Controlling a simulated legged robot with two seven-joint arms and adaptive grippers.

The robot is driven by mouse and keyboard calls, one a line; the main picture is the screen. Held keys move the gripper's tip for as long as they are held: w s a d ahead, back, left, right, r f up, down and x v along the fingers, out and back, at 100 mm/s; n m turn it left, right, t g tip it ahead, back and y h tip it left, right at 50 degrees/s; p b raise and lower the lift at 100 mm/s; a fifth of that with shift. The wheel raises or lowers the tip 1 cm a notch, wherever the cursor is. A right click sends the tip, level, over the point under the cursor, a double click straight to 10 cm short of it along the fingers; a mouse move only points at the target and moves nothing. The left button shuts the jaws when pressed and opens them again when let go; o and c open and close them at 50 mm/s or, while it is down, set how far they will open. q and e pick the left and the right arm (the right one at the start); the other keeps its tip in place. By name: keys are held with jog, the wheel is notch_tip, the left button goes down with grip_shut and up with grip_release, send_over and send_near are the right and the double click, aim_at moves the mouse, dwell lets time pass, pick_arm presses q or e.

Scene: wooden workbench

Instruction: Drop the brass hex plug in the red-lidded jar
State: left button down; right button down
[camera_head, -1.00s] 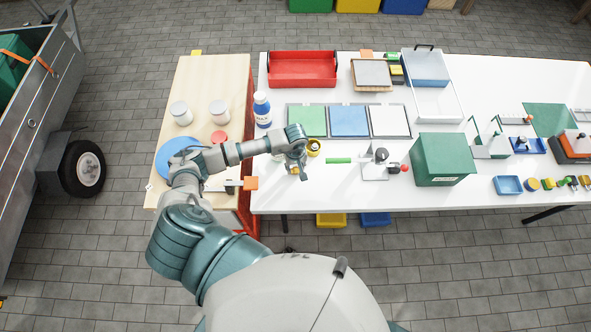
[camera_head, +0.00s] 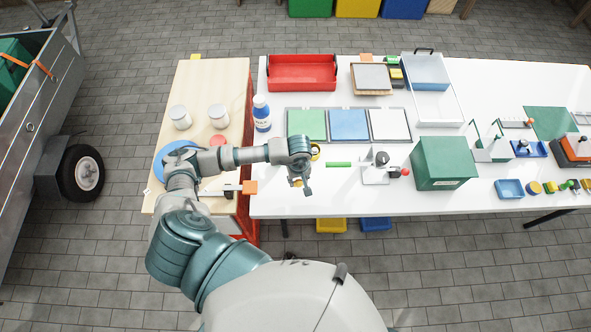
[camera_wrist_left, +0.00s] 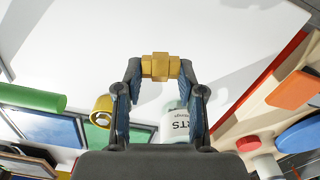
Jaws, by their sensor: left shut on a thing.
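My left gripper (camera_head: 301,186) is shut on the brass hex plug (camera_wrist_left: 160,67), which sits between its fingertips in the left wrist view. The gripper is over the front left part of the white table. A pale jar with a partly visible label (camera_wrist_left: 175,124) stands beyond the fingers in the wrist view. My right gripper is not in view.
A yellow ring-like part (camera_wrist_left: 103,108) and a green bar (camera_head: 338,164) lie close to the gripper. A blue-and-white bottle (camera_head: 262,113) stands behind the arm. Green, blue and white mats (camera_head: 348,124) lie behind. A clamp-like fixture (camera_head: 378,168) and a green box (camera_head: 442,163) are to the right.

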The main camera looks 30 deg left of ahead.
pick_arm(q)
jog(key=s+d, duration=0.4)
jog(key=s+d+b, duration=0.1)
jog(key=s+d, duration=0.1)
jog(key=s, duration=0.1)
jog(key=shift+d+r, duration=0.35)
jog(key=shift+r, duration=0.05)
jog(key=shift+s+d+r, duration=0.1)
jog(key=shift+s+d, duration=0.25)
jog(key=shift+s, duration=0.05)
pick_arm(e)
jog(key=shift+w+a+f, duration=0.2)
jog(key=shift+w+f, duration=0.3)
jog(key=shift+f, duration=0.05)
